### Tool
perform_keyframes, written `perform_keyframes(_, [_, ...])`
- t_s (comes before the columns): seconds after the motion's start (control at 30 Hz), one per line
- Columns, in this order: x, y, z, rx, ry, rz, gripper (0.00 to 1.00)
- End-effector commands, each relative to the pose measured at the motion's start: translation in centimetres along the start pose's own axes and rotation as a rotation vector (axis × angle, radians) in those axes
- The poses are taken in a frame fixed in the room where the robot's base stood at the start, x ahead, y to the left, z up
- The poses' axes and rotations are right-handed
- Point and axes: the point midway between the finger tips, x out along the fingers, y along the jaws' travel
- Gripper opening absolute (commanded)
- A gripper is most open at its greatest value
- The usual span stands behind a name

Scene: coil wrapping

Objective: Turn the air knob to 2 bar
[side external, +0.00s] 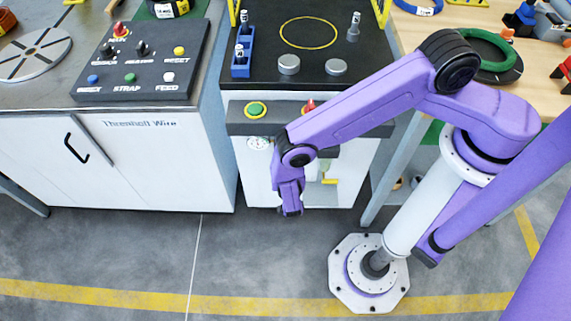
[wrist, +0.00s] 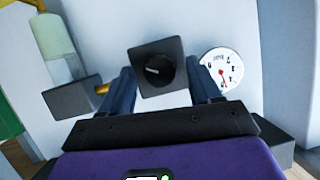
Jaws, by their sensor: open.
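The black air knob (wrist: 157,69) sits on a dark square block in the wrist view, with a pale mark across its face. In the side external view my arm hides it. A round white pressure gauge (wrist: 221,70) is beside it, with a red needle pointing toward the lower part of the picture; its numbers are too small to read surely. The gauge also shows in the side external view (side external: 258,143). My gripper (wrist: 164,78) is open, one finger on each side of the knob block. I cannot tell whether they touch it. My gripper also shows in the side external view (side external: 290,211).
A cloudy bowl (wrist: 56,48) with a dark block (wrist: 72,98) and a yellow piece (wrist: 103,88) is close to one finger. Above the cabinet front are a green button (side external: 256,109) and a red knob (side external: 308,106). The floor in front is clear.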

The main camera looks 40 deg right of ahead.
Motion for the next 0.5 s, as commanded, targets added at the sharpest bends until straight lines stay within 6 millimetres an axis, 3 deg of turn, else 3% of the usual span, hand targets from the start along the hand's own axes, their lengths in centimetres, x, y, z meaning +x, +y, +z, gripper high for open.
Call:
perform_keyframes(0.07, [-0.02, 0.0, 0.0, 0.0, 0.0, 0.0, 0.59])
perform_keyframes(0.2, [-0.04, -0.01, 0.01, 0.0, 0.0, 0.0, 0.14])
perform_keyframes(0.23, [-0.04, -0.02, 0.01, 0.0, 0.0, 0.0, 0.08])
perform_keyframes(0.5, [-0.08, -0.12, 0.03, -0.014, -0.001, 0.005, 0.09])
